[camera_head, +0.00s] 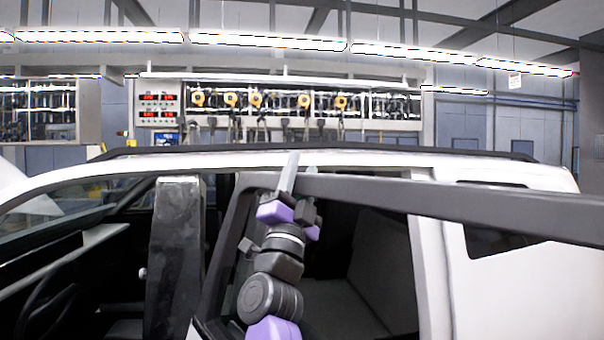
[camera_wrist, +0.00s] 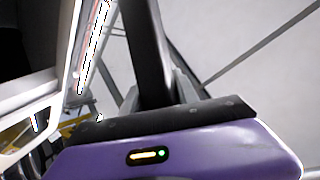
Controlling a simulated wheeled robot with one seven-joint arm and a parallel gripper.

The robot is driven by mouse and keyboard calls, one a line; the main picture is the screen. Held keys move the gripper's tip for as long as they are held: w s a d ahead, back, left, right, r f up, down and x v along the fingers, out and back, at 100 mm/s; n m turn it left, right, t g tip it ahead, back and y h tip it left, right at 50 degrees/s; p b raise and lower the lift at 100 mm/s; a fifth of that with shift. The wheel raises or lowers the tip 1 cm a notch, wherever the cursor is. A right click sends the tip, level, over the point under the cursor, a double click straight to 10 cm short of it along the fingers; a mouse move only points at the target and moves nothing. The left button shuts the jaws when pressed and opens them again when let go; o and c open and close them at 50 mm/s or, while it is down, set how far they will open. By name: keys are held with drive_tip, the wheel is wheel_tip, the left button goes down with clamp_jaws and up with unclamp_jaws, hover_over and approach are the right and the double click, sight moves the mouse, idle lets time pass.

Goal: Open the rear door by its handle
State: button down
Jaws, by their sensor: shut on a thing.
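The rear door (camera_head: 450,198) stands swung out from the white car body. Its dark window frame runs from mid picture toward the right edge, close to the camera. My gripper (camera_head: 300,172) is at the upper left corner of this frame, with its grey fingers pointing up. In the wrist view, my gripper (camera_wrist: 155,90) has a finger on each side of a dark bar (camera_wrist: 147,45), which looks like the door's frame, and is shut on it. The door handle is not in view.
The white car roof (camera_head: 380,160) with its black rail spans the picture behind the arm. A dark pillar (camera_head: 178,255) stands left of the doorway. A rack with yellow reels (camera_head: 256,100) is far behind the car.

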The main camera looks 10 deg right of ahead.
drive_tip(key=shift+d, duration=0.1)
drive_tip(key=c, duration=0.9)
unclamp_jaws()
drive_tip(key=shift+b+v, duration=1.35)
drive_tip(key=shift+v, duration=2.6)
drive_tip(key=shift+w+d+f, duration=0.1)
drive_tip(key=shift+d+f, duration=0.05)
